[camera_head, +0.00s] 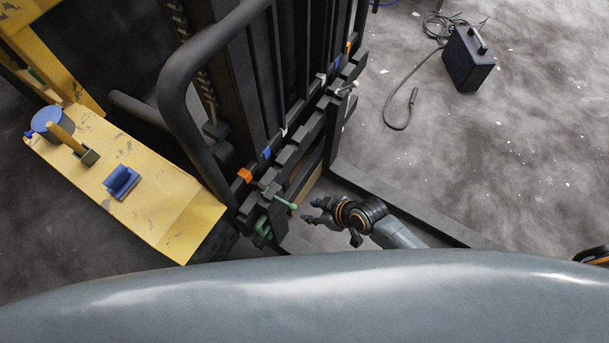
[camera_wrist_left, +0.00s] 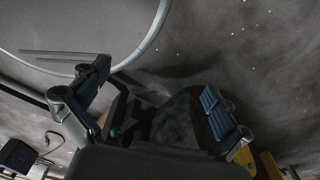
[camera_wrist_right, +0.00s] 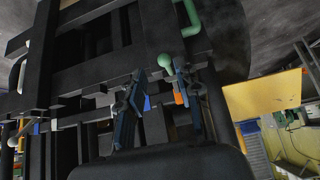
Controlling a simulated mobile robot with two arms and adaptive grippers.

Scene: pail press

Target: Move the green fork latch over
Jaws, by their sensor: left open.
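The green fork latch (camera_head: 284,200) is on the dark forklift carriage (camera_head: 290,157), its handle ending in a pale green round knob. In the right wrist view the knob (camera_wrist_right: 165,61) appears between the fingertips, nearer the right finger; I cannot tell if it is touched. My right gripper (camera_head: 309,211) is open just to the right of the knob in the head view; its fingers are apart and empty in the right wrist view (camera_wrist_right: 158,78). My left gripper (camera_wrist_left: 155,92) is open and empty in its own wrist view, and does not show in the head view.
A green bracket (camera_head: 263,231) sits below the latch. A yellow platform (camera_head: 165,205) at left holds a blue pail (camera_head: 50,121) and a blue block (camera_head: 121,182). A dark box (camera_head: 468,60) with a cable stands on open floor at upper right.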

